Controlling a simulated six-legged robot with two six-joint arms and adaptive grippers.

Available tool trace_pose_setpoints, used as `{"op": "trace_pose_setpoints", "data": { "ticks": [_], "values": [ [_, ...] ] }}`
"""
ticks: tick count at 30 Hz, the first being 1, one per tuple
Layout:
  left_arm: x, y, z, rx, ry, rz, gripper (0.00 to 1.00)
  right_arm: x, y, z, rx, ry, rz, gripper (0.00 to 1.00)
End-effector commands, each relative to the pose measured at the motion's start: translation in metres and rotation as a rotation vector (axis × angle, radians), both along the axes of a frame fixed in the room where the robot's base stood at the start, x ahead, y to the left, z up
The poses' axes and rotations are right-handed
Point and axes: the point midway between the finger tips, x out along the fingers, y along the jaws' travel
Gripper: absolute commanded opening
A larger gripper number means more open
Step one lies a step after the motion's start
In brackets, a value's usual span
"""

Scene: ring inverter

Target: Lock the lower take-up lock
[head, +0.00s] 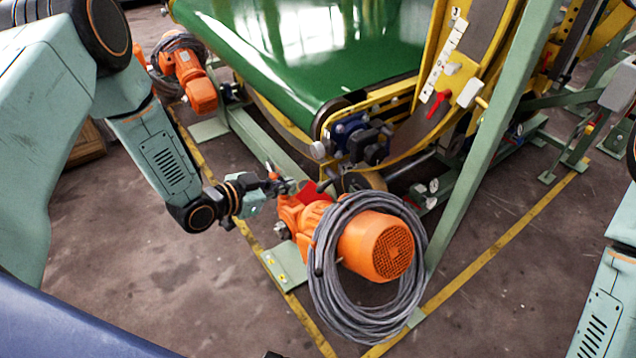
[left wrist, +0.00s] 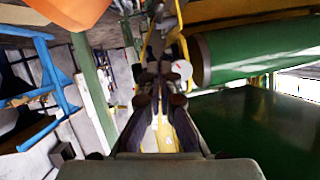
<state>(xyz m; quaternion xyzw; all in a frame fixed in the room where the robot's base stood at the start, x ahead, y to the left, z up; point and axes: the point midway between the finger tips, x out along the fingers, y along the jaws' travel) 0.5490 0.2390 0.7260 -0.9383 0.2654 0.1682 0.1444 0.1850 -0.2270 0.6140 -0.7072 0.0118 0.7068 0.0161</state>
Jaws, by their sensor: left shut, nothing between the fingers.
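My left gripper (head: 284,186) is shut and empty, just left of the orange motor's gearbox. In the left wrist view its dark fingers (left wrist: 160,75) are together in the middle. A red part (head: 318,190) shows just right of the fingertips in the head view; I cannot tell whether they touch it or whether it is the lower take-up lock. In the left wrist view a white disc with a red mark (left wrist: 181,70) shows just right of the fingertips. A red handle (head: 437,104) sits higher on the yellow frame. My right gripper is out of view.
The orange motor (head: 376,247), with a coiled grey cable (head: 330,285), stands close to the gripper. The green belt (head: 310,45) and dark roller bearing (head: 362,142) lie behind. A green post (head: 490,140) rises at right.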

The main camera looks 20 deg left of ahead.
Motion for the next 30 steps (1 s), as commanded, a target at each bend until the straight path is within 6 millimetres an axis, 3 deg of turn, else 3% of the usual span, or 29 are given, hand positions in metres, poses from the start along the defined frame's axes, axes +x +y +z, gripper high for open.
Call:
{"op": "trace_pose_setpoints", "data": {
  "ticks": [18,24,30],
  "values": [
    [0.086,-0.048,-0.045,0.001,-0.001,-0.004,0.0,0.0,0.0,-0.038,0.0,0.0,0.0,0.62],
    [0.095,-0.047,-0.069,0.001,0.0,-0.001,0.0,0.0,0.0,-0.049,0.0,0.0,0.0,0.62],
    [0.099,-0.048,-0.076,0.0,0.001,-0.001,0.0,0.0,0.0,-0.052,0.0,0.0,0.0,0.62]
  ]
}}
